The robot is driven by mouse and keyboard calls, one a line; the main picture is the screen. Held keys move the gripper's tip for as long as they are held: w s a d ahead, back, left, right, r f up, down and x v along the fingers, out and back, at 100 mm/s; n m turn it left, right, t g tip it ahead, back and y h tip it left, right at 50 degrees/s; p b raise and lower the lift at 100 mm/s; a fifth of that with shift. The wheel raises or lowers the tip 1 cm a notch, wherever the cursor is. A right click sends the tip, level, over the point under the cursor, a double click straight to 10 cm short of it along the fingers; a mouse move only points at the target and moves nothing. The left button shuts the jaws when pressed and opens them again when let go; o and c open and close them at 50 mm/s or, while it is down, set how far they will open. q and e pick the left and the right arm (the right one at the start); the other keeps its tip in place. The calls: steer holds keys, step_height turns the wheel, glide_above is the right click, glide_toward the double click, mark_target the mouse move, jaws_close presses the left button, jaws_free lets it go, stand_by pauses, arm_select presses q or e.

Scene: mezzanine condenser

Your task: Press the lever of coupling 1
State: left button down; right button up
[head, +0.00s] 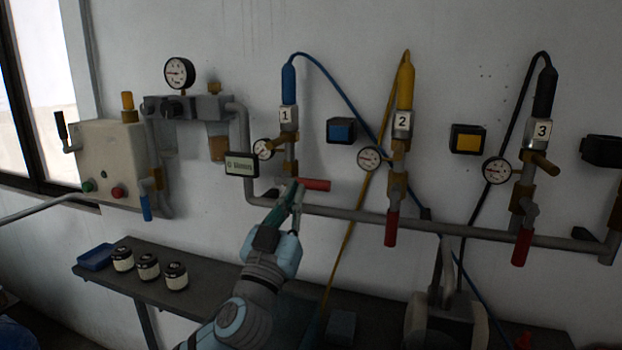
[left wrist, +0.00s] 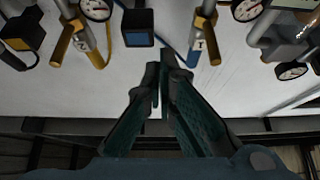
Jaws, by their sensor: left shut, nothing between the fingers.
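Coupling 1 (head: 289,115) is on the wall, with a white "1" label and a blue hose end above it. Its lever appears to be the short brass piece (head: 271,145) at its lower left, beside a gauge. In the left wrist view, which is upside down, coupling 1 (left wrist: 198,46) is right of the fingertips. My left gripper (head: 297,186) is shut and empty, below coupling 1 and beside a red valve handle (head: 314,184) that lies level. Whether it touches that handle cannot be told. In the left wrist view its fingertips (left wrist: 164,75) are together. My right gripper is out of view.
Coupling 2 (head: 401,121) and coupling 3 (head: 542,130) are to the right, their red handles hanging down. A blue-faced box (head: 341,131) is between couplings 1 and 2. A grey pipe (head: 350,214) runs below. Several jars and a blue tray (head: 96,257) stand on a dark bench.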

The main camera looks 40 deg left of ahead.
arm_select(q)
steer(key=r+p+x, duration=0.1)
steer(key=p+x, duration=0.3)
steer(key=x, duration=0.5)
steer(key=f, duration=0.1)
steer(key=f+b, duration=0.1)
steer(key=f, duration=0.2)
steer(key=shift+w+a+f, duration=0.2)
steer(key=shift+w+f, duration=0.1)
